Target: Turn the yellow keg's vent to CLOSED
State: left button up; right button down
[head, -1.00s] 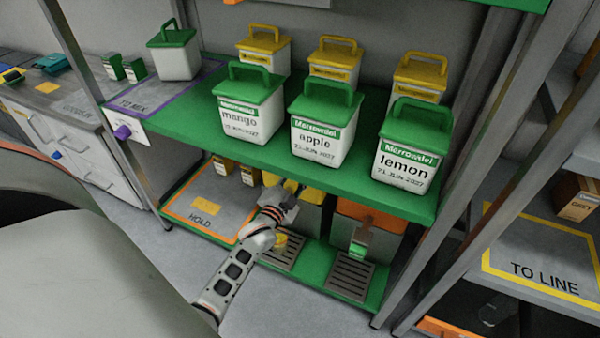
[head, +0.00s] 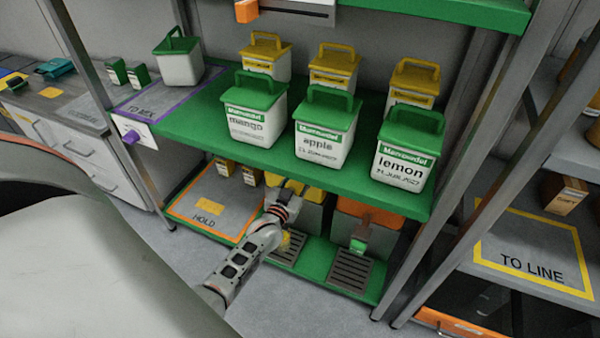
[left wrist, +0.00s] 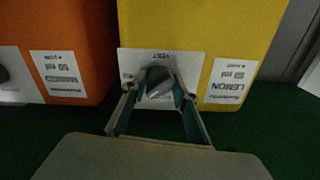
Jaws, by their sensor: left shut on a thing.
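The yellow keg (head: 296,186) stands on the lower green shelf, mostly hidden behind my left arm in the head view. In the left wrist view the yellow keg (left wrist: 200,25) fills the upper middle, with a white VENT label (left wrist: 190,60) appearing upside down. A grey vent knob (left wrist: 159,82) sits on that label. My left gripper (left wrist: 158,92) has its fingers on both sides of the knob and is shut on it; in the head view this gripper (head: 284,198) reaches under the upper shelf. The knob's setting cannot be read. My right gripper is not in view.
An orange keg (head: 370,209) stands beside the yellow one and shows in the wrist view (left wrist: 60,30). Drip grates (head: 351,272) lie in front. The upper green shelf (head: 200,137), bearing several tubs, overhangs my gripper. A HOLD mat (head: 185,205) lies left.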

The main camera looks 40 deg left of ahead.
pick_arm(q)
jog(key=n+p, duration=0.1)
jog(key=n, duration=0.2)
jog(key=shift+r+n, duration=0.15)
jog(key=shift+n, duration=0.25)
jog(key=n, duration=0.2)
jog(key=shift+n, duration=0.3)
jog(key=shift+n+p, duration=0.35)
jog(key=shift+n, duration=1.15)
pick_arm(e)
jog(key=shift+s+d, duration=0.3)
pick_arm(q)
jog(key=shift+f, duration=0.2)
jog(key=o, duration=1.1)
